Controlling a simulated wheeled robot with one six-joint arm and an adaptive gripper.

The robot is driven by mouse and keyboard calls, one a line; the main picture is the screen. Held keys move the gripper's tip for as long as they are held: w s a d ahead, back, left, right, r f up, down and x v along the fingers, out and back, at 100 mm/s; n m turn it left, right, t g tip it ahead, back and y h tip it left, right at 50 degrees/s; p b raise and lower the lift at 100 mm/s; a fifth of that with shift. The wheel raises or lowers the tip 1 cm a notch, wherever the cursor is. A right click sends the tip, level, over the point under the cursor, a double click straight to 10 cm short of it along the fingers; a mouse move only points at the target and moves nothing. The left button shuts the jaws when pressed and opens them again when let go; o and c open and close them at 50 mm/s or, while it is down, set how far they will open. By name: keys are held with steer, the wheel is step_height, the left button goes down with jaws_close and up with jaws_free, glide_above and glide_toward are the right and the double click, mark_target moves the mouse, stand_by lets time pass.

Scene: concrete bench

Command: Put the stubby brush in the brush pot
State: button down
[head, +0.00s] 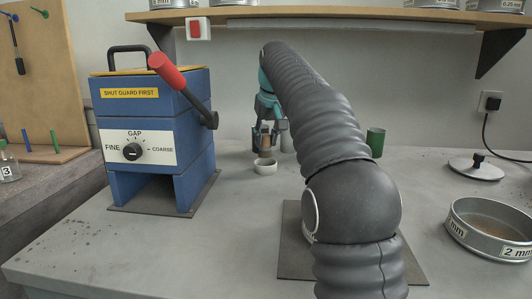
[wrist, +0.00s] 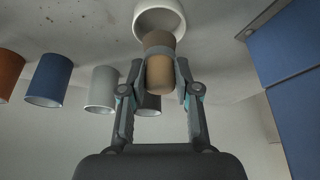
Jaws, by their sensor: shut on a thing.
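My gripper (head: 266,136) is shut on a short, thick tan cylinder, which I take as the stubby brush (wrist: 159,72). In the wrist view the gripper (wrist: 160,62) has a finger on each side of it, with a grey band around it. A small white round pot (head: 265,167) stands on the bench just below the gripper in the head view. In the wrist view the white pot (wrist: 140,17) shows its open mouth, partly overlapped by the brush's end. The brush appears above the pot; whether it enters the mouth I cannot tell. No label marks the brush pot.
Orange (wrist: 10,74), blue (wrist: 48,80) and grey (wrist: 102,88) cups stand beside the gripper, with a darker one behind it. A green cup (head: 376,142) stands right of my arm. A blue machine (head: 155,135) with a red-handled lever is left. A sieve (head: 492,229) lies right.

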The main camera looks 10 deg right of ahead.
mark_target(267, 147)
steer(key=shift+f+b, duration=0.7)
steer(key=shift+f, duration=1.3)
steer(key=c, duration=0.8)
jaws_free()
steer(key=shift+f, duration=0.1)
steer(key=shift+c, duration=0.2)
steer(key=p+v, duration=0.3)
steer(key=v, duration=0.9)
